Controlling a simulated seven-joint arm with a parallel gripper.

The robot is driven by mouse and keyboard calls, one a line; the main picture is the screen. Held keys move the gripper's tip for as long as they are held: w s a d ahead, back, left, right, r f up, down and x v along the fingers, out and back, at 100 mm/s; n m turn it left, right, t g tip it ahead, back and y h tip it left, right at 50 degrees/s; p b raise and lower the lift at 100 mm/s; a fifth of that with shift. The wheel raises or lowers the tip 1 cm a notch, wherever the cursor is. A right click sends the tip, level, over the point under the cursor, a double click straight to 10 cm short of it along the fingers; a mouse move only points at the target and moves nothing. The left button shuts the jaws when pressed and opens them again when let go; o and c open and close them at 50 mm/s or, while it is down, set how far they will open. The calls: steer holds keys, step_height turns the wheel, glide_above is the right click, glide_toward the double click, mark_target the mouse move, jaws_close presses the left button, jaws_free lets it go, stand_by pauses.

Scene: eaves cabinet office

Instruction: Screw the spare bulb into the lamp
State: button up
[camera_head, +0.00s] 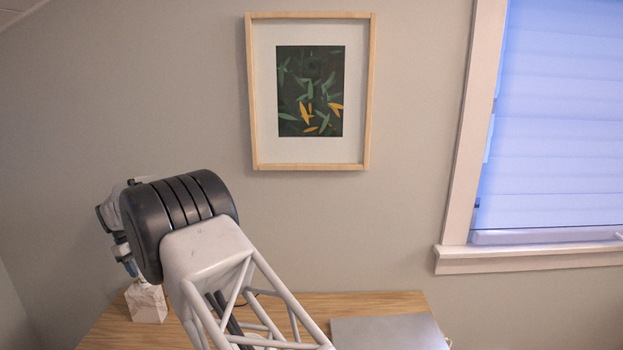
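My arm rises from the bottom of the head view, and its thick dark joint hides much of what lies behind it. My gripper (130,266) shows only in part at the left of that joint, small and pointing down; I cannot tell whether its fingers are open or shut, or whether they hold anything. Just below it a pale, marble-like block (147,304) stands on the wooden desk (385,304) at the left. I cannot tell whether this block is part of the lamp. I cannot make out a spare bulb.
A flat grey panel, perhaps a closed laptop (388,333), lies on the desk's right part. A thin dark cord (245,302) shows behind my arm. A framed leaf picture (310,92) hangs on the wall. A window with a blind (560,130) is at the right.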

steer(key=o, duration=1)
steer(key=n+t, duration=0.1)
steer(key=n, duration=0.2)
steer(key=shift+s+n, duration=0.15)
steer(key=shift+n, duration=0.15)
steer(key=n, duration=0.2)
steer(key=n+t, duration=0.1)
steer(key=n, duration=0.1)
steer(key=shift+s+t, duration=0.1)
steer(key=shift+t, duration=0.2)
steer(key=n+t, duration=0.1)
steer(key=n, duration=0.3)
steer(key=shift+s+d, duration=0.1)
steer(key=n+t+y, duration=0.1)
steer(key=n, duration=0.3)
steer(key=shift+s+n, duration=0.1)
steer(key=shift+n, duration=0.2)
steer(key=shift+t, duration=0.3)
